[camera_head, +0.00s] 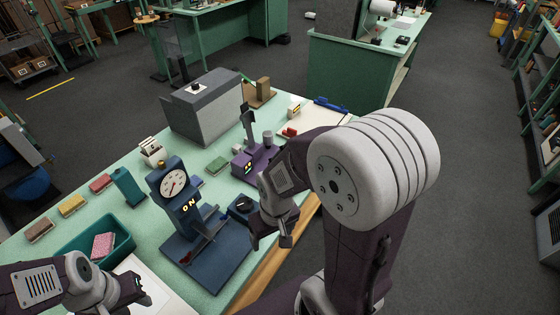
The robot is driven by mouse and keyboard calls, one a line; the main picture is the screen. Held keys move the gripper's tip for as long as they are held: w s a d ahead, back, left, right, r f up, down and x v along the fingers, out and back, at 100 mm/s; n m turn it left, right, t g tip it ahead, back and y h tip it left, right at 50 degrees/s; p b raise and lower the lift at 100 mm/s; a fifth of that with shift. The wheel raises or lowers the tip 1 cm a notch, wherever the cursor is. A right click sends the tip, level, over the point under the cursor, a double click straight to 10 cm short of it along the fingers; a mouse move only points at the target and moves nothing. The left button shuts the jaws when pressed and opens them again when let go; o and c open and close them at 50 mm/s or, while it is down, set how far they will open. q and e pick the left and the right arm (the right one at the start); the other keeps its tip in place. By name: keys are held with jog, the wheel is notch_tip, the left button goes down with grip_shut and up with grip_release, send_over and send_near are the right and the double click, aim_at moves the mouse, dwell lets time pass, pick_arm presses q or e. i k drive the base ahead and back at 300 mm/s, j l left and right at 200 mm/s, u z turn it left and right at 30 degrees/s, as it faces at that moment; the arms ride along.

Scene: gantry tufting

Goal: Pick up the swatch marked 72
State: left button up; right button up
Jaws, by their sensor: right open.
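Several small swatches lie on the pale green table: a brown one (39,230), a yellow one (72,205), a red one (101,183) and a green one (217,165). A pink piece (103,246) lies in a teal tray (122,250). I cannot read the number 72 on any of them. My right gripper (268,238) is open, pointing down at the table's right side, beside the blue dial device, away from the swatches. My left gripper (130,303) is at the bottom left, in front of the teal tray; its jaws are too unclear to judge.
A blue device with a dial (174,184) stands mid-table between my grippers. A white sheet (165,296) lies at the near edge.

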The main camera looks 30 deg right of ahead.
aim_at(216, 167)
jog(key=z, duration=0.45)
jog(key=i+l+u, duration=0.3)
jog(key=l, duration=0.25)
jog(key=i+l+u, duration=0.3)
jog(key=l, duration=0.35)
jog(key=i+l+u, duration=0.1)
jog(key=l+u, duration=0.2)
jog(key=l, duration=0.35)
jog(key=l+u, duration=0.3)
jog(key=l, duration=0.35)
jog(key=l+u, duration=0.3)
jog(key=l, duration=0.45)
jog(key=i, duration=0.05)
